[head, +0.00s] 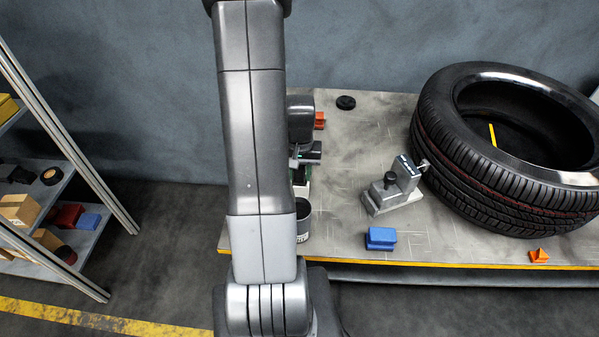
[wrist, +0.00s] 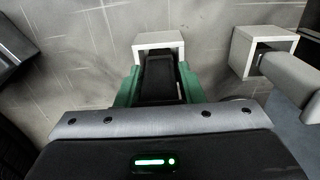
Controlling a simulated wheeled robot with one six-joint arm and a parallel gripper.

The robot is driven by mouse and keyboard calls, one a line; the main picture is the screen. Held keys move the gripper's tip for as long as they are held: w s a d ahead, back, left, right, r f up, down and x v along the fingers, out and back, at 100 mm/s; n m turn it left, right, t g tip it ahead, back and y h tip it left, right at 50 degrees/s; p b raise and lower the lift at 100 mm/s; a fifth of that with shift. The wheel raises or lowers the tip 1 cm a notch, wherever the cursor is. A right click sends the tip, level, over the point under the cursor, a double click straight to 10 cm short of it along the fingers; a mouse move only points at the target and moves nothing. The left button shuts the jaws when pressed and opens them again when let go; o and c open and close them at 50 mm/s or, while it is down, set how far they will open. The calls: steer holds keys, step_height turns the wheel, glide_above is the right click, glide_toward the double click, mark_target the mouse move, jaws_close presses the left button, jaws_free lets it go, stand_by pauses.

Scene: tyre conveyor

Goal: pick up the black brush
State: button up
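In the wrist view, a black, narrow object that looks like the brush (wrist: 160,74) lies between the green fingers of my gripper (wrist: 159,80). Its far end reaches a white block-like holder (wrist: 158,41). The fingers are close along both its sides; I cannot tell whether they press on it. In the head view my arm hides most of the gripper, with a bit of green and dark parts showing beside the arm. The brush cannot be made out clearly there.
A second white holder (wrist: 264,51) with a grey cylindrical piece is at right in the wrist view. On the table (head: 345,180) stand a dark can (head: 303,221), a blue block (head: 380,239), a grey fixture (head: 394,188) and a large tyre (head: 450,140). A shelf (head: 75,240) stands at left.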

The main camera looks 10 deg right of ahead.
steer(key=c, duration=0.3)
step_height(320, 180, up, 10)
steer(key=shift+r, duration=0.1)
steer(key=o, duration=0.4)
steer(key=c, duration=0.5)
